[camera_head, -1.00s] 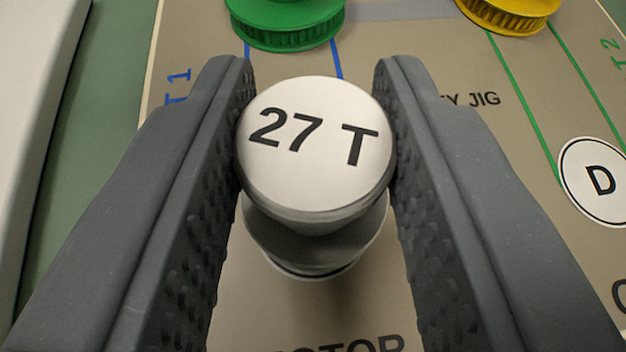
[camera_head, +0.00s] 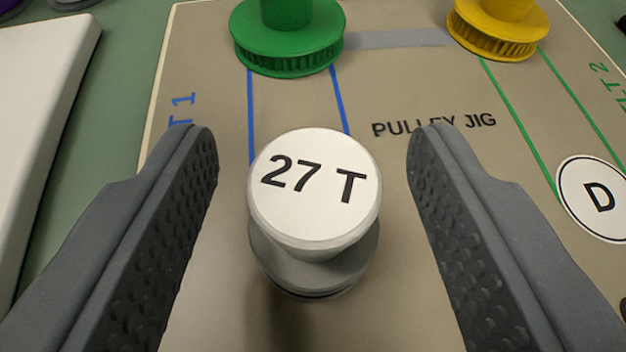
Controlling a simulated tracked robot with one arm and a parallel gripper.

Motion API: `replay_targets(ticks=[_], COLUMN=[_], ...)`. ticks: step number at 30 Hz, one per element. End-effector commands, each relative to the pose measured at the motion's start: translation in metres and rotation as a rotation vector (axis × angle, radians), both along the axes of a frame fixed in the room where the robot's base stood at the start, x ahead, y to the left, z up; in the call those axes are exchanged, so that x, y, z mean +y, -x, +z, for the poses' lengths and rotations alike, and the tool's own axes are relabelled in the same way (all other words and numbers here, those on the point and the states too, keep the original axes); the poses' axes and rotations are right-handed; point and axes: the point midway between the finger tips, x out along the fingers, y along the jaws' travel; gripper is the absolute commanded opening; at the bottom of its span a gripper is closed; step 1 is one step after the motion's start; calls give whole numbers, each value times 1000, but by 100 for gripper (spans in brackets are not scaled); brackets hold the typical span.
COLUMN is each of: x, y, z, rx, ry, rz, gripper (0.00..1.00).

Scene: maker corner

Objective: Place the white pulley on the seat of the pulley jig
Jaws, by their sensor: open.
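The white pulley (camera_head: 316,190) has a round top marked "27 T" and stands upright on the tan pulley jig board (camera_head: 400,200). Its lower flange hides what is directly beneath it, so I cannot see the seat itself. My gripper (camera_head: 312,150) is open, with one grey textured finger on each side of the pulley. There is a clear gap between the pulley and both fingers.
A green pulley (camera_head: 287,45) stands behind at the top, and a yellow pulley (camera_head: 495,30) stands at the top right. A white round label "D" (camera_head: 598,198) lies at right. A pale slab (camera_head: 40,130) lies on the green surface at left.

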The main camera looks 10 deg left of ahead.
Motion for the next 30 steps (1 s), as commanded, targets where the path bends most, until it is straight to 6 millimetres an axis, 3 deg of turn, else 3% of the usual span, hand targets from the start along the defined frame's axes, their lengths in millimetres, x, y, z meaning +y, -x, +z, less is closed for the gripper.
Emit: replay_targets(ticks=[9,15,22,30], x=[-5,-9,-11,-11], y=[58,86,98,96], z=[27,37,42,45], rx=[0,0,-1,0], ry=[-2,0,-1,-10], rz=[4,1,0,-1], gripper=[51,51,51,51])
